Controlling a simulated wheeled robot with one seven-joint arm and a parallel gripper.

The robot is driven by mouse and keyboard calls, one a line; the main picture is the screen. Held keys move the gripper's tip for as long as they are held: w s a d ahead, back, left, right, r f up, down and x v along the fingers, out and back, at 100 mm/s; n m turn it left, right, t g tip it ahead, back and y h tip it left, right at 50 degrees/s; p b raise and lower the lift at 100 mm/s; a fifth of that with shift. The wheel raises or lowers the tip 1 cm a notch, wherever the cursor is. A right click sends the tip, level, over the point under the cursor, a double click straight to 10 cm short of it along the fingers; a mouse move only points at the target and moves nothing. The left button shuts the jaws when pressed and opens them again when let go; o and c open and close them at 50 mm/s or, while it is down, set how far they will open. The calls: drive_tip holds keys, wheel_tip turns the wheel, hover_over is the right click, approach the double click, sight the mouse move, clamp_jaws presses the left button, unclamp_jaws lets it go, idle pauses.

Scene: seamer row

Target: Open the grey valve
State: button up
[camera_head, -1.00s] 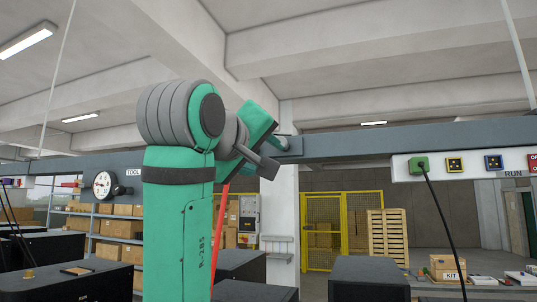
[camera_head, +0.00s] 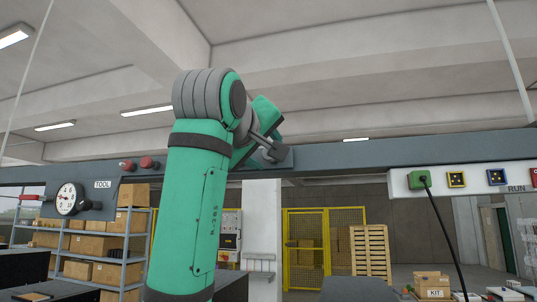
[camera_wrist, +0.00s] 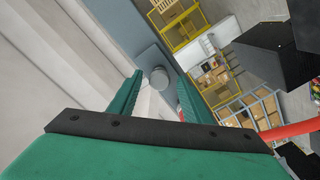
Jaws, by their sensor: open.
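The grey valve shows in the wrist view as a round grey hub (camera_wrist: 160,77) on a square grey plate (camera_wrist: 148,60), fixed to the blue-grey beam. My gripper (camera_wrist: 160,76) is open, its two green fingers on either side of the hub in the picture; I cannot tell whether they touch it. In the head view the valve's plate (camera_head: 286,160) sits on the beam just right of my green gripper (camera_head: 265,118). My arm and gripper hide part of the valve there, and its handle is not clear.
The beam (camera_head: 345,148) crosses the view. A round gauge (camera_head: 68,199) and two red knobs (camera_head: 147,163) are at left. A green plug (camera_head: 419,180) with a hanging black cable is at right. A red bar (camera_wrist: 290,130) shows in the wrist view.

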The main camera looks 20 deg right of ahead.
drive_tip(key=shift+x, duration=0.8)
drive_tip(key=shift+c, duration=0.5)
clamp_jaws()
drive_tip(key=shift+s+a, duration=0.35)
drive_tip(key=shift+s, duration=0.25)
drive_tip(key=shift+o, duration=0.5)
unclamp_jaws()
